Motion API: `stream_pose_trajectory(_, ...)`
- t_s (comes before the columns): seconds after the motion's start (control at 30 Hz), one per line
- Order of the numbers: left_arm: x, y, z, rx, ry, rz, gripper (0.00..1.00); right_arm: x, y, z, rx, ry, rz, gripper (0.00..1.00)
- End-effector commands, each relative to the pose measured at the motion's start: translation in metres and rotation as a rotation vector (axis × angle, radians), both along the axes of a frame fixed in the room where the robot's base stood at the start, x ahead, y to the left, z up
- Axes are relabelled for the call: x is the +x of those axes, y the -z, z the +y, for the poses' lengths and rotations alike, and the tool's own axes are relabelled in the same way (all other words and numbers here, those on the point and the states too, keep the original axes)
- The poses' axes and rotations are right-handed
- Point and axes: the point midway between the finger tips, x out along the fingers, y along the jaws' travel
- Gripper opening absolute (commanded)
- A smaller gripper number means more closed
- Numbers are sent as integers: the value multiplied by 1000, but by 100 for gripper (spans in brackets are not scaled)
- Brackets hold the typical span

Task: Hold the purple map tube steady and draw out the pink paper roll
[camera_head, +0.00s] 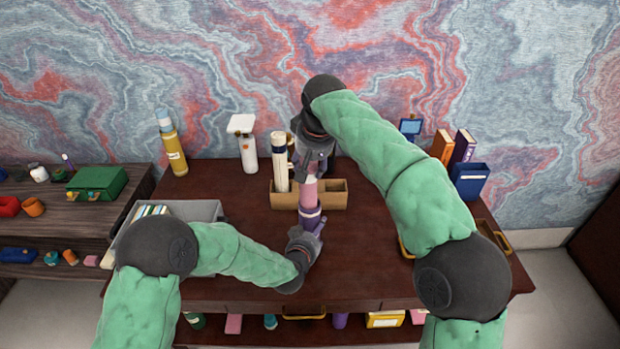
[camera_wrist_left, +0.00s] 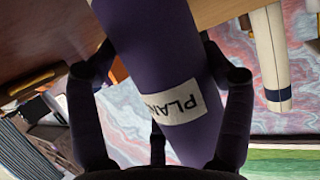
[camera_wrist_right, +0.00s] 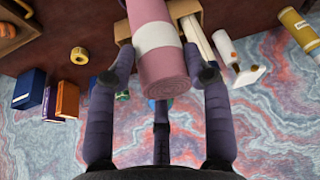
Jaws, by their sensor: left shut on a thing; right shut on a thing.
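The pink paper roll (camera_head: 308,188) rises from the tube's top. In the right wrist view the pink roll (camera_wrist_right: 158,70) shows a white band and a spiral end. My right gripper (camera_head: 312,165) is shut on the pink roll near its upper end. How deep the roll sits is hidden.
The wooden box (camera_head: 333,196) holds cream tubes (camera_head: 279,160) in its left part. A yellow bottle (camera_head: 173,150) and a white dispenser (camera_head: 246,150) stand at the back left. A grey bin (camera_head: 205,209) is at left, books (camera_head: 462,147) and a blue holder (camera_head: 469,180) at right.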

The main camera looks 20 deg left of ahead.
Motion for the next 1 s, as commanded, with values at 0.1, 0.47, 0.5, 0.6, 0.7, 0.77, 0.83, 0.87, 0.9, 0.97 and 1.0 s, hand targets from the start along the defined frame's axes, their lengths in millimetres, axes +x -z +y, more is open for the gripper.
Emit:
stream_pose_trajectory(0.1,-1,2,-1,0,2,4,46,0,-19,1,3,0,-4,0)
stream_pose_trajectory(0.47,-1,2,-1,0,2,5,46,0,-41,1,2,0,-3,0)
stream_pose_trajectory(0.5,-1,2,-1,0,2,5,46,0,-41,0,2,0,-3,0)
stream_pose_trajectory(0.6,-1,2,-1,0,2,5,46,0,-41,0,1,0,-2,0)
stream_pose_trajectory(0.7,-1,2,-1,0,2,5,46,0,-41,0,1,0,-2,0)
stream_pose_trajectory(0.77,-1,2,-1,0,2,5,94,0,-41,0,1,0,-2,0)
stream_pose_trajectory(0.83,-1,2,-1,0,2,4,100,0,-41,0,1,0,-2,0)
stream_pose_trajectory(0.87,-1,2,-1,0,2,4,100,0,-41,0,1,0,-2,0)
stream_pose_trajectory(0.9,-1,1,-1,-1,2,3,100,0,-41,0,1,0,-2,0)
stream_pose_trajectory(0.97,-1,1,-1,0,1,3,100,0,-41,0,1,0,-2,0)
stream_pose_trajectory(1.0,-1,1,0,0,1,2,100,0,-41,0,0,0,-2,0)
